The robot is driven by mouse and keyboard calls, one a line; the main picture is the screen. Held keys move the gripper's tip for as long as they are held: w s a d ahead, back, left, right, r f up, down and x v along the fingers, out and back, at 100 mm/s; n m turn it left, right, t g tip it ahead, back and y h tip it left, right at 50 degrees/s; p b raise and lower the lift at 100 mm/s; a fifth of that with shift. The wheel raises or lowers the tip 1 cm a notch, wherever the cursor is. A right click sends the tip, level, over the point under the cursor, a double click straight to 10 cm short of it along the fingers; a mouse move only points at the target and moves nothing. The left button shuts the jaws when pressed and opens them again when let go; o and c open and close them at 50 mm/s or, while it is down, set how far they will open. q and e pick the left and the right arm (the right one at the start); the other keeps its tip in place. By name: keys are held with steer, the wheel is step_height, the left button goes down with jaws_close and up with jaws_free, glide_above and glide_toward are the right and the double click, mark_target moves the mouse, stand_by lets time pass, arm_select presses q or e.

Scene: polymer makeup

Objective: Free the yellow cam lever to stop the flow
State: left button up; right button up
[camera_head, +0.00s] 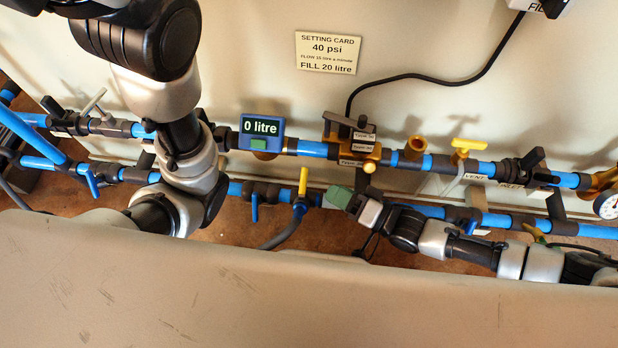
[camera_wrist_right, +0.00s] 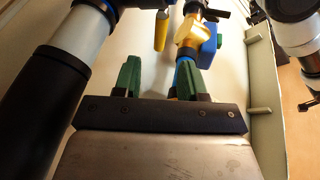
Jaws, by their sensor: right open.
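A yellow lever (camera_head: 303,181) stands upright on a blue fitting of the lower pipe, where a grey hose (camera_head: 283,232) runs off down and left. A yellow lever also shows in the right wrist view (camera_wrist_right: 160,31), beyond the fingers and left of a brass fitting (camera_wrist_right: 190,33). My right gripper (camera_head: 340,197) is just right of the lever in the head view, apart from it. Its green fingers (camera_wrist_right: 158,78) are open with nothing between them. My left arm crosses the pipes at the left; its gripper does not show.
A blue meter (camera_head: 262,131) reading "0 litre" sits on the upper pipe. A yellow tee handle (camera_head: 467,147) is farther right, with a pressure gauge (camera_head: 607,205) at the edge. A blue lever (camera_head: 255,208) hangs close by. A setting card (camera_head: 328,53) is on the wall.

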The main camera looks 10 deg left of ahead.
mark_target(305, 177)
steer(key=b+x, duration=0.3)
steer(key=x, duration=0.4)
steer(key=shift+w+a+f, duration=0.1)
steer(key=shift+a+f, duration=0.05)
steer(key=shift+a, duration=0.1)
steer(key=shift+w+a+b, duration=0.2)
steer(key=shift+a+b, duration=0.1)
steer(key=shift+a, duration=0.2)
jaws_close()
